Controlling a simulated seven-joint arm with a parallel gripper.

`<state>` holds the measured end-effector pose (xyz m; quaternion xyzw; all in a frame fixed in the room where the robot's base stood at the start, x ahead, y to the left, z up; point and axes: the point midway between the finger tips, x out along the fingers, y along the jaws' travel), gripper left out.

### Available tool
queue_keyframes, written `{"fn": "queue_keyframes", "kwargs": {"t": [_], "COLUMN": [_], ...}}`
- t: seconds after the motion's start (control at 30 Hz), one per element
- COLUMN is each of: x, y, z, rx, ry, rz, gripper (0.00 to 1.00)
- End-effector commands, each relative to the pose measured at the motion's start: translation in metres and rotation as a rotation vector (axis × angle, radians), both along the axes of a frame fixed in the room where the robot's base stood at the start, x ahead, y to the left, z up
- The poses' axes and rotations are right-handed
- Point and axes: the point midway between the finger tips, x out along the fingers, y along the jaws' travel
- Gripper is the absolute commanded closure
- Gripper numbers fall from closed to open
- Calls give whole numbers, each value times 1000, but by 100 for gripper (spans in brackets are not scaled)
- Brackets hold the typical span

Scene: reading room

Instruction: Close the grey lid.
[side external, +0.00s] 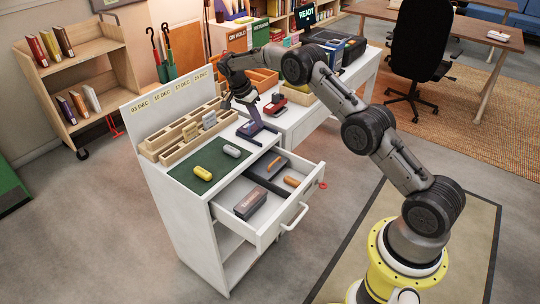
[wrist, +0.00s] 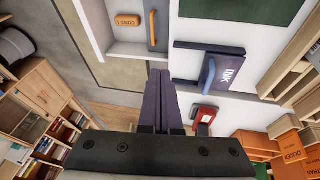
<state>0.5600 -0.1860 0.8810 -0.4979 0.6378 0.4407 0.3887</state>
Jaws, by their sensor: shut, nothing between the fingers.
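A dark grey lid with an orange handle (side external: 284,169) is at the far side of the open drawer. In the wrist view the grey lid (wrist: 161,30) shows as a narrow panel at the top edge, partly cut off. It appears raised, but its exact angle is unclear. My gripper (side external: 259,119) is above the cabinet top, behind the drawer and apart from the grey lid. Its two dark fingers (wrist: 160,73) are together and empty. A purple lid marked INK (wrist: 224,75), with a blue handle, is beside the fingers in the wrist view.
The open drawer (side external: 292,213) also holds a dark box (side external: 250,203) and an orange item (side external: 292,181). A green mat (side external: 207,178) with a yellow and a grey item is on the cabinet. Wooden racks (side external: 190,135) line its back. A red stamp (side external: 275,104) stands nearby.

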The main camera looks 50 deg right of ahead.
Motion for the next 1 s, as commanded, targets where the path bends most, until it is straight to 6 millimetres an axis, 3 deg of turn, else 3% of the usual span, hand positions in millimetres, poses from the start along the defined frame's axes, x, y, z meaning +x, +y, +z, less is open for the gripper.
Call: {"fn": "queue_keyframes", "kwargs": {"t": [0.17, 0.37, 0.7, 1.0], "x": [1, -6, -20, -39], "y": [15, 6, -13, -13], "z": [-19, -44, -106, -136], "rx": [6, 9, 9, 10], "ry": [22, 26, 24, 21], "rz": [27, 25, 26, 28], "gripper": [100, 100, 100, 100]}}
